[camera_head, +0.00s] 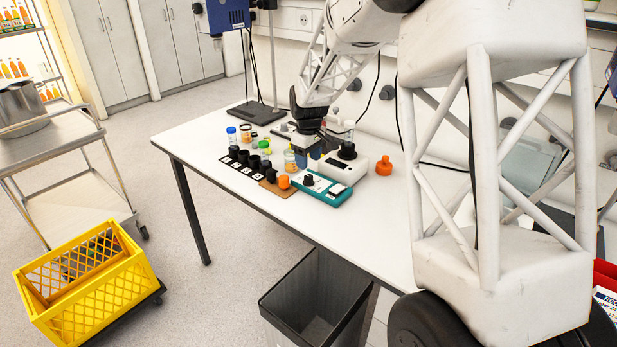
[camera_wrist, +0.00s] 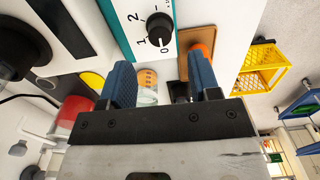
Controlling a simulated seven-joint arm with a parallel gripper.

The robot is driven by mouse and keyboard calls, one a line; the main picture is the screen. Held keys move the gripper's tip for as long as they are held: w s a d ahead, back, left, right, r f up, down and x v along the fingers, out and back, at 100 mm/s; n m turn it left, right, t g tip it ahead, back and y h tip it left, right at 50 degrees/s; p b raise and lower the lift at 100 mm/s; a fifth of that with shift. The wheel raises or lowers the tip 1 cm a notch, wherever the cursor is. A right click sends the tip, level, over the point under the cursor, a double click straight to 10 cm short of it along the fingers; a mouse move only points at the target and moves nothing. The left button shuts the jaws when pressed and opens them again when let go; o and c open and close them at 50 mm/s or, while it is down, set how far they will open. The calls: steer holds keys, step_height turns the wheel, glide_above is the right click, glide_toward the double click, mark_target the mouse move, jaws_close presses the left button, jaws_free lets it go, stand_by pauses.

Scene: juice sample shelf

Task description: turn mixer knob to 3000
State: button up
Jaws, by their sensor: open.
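The mixer is a white box with teal edges (camera_head: 325,188), on the table near its front edge; it also shows in the wrist view (camera_wrist: 123,22). Its round black knob (camera_wrist: 159,28) has a white mark on its edge, which appears to face the 0. The figures 0, 1 and 2 show beside the knob; 3000 is not readable. The knob also shows in the head view (camera_head: 308,180). My gripper (camera_wrist: 161,80) is open, with two blue fingers apart and nothing held. The knob lies beyond the fingertips, apart from them.
A white device with a black top (camera_head: 348,151) stands right beside the mixer. Several jars, and a brown board (camera_head: 277,187) with an orange piece, crowd the left. The table's front right is clear.

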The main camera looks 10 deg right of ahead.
mark_target(309, 176)
steer(key=shift+f, duration=3.45)
steer(key=c, duration=0.9)
